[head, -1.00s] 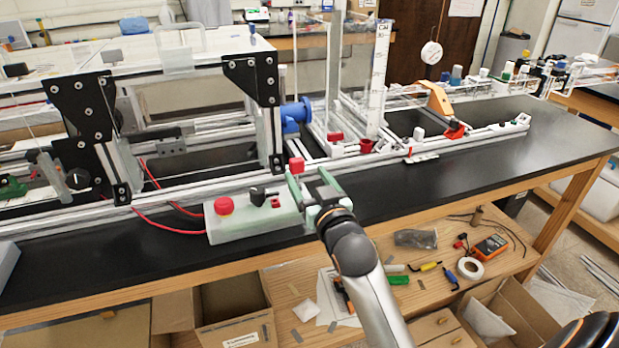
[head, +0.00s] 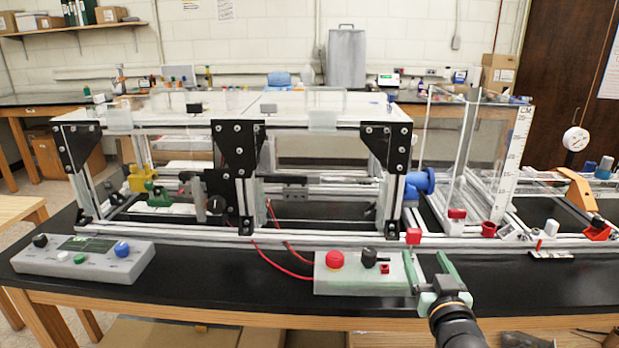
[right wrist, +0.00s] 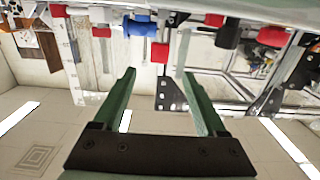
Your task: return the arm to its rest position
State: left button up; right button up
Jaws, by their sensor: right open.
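My right gripper (head: 427,262) is open, at the right end of the light grey control box (head: 345,288) on the bench's front part. Its two green fingers stand apart. In the right wrist view, the gripper (right wrist: 158,80) is open with nothing between its fingers. The box carries a red button (head: 335,260), a black knob (head: 370,257) and a small red part. A red block (head: 414,236) shows just behind the fingers; I cannot tell whether they touch it. My left gripper is not in view.
The extrusion frame (head: 240,240) stands behind the gripper along the black bench (head: 190,290). A grey panel with knobs (head: 85,262) lies at the left. Red cables (head: 288,262) run from the frame to the box. The front bench strip between panel and box is clear.

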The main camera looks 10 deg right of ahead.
jog(key=s+a+f+n+g+y, duration=0.1)
jog(key=s+a+f+g, duration=0.15)
jog(key=s+f, duration=0.45)
jog(key=s+a+f+n+g+y, duration=0.1)
jog(key=s+a+f+g+y, duration=0.1)
jog(key=s+f+g, duration=0.45)
jog(key=s+a+f+n+g+y, duration=0.1)
jog(key=s+a+f+g, duration=0.25)
jog(key=s, duration=0.45)
jog(key=s+a+f+n+g, duration=0.1)
jog(key=s+a+f+g, duration=0.1)
jog(key=s+f, duration=0.5)
jog(key=w+a+f+t+y+p, duration=0.2)
jog(key=w+a+f+t+p, duration=0.1)
jog(key=a+f+t+p, duration=0.1)
jog(key=shift+f+t, duration=0.5)
jog(key=shift+t, duration=0.65)
jog(key=shift+o, duration=0.3)
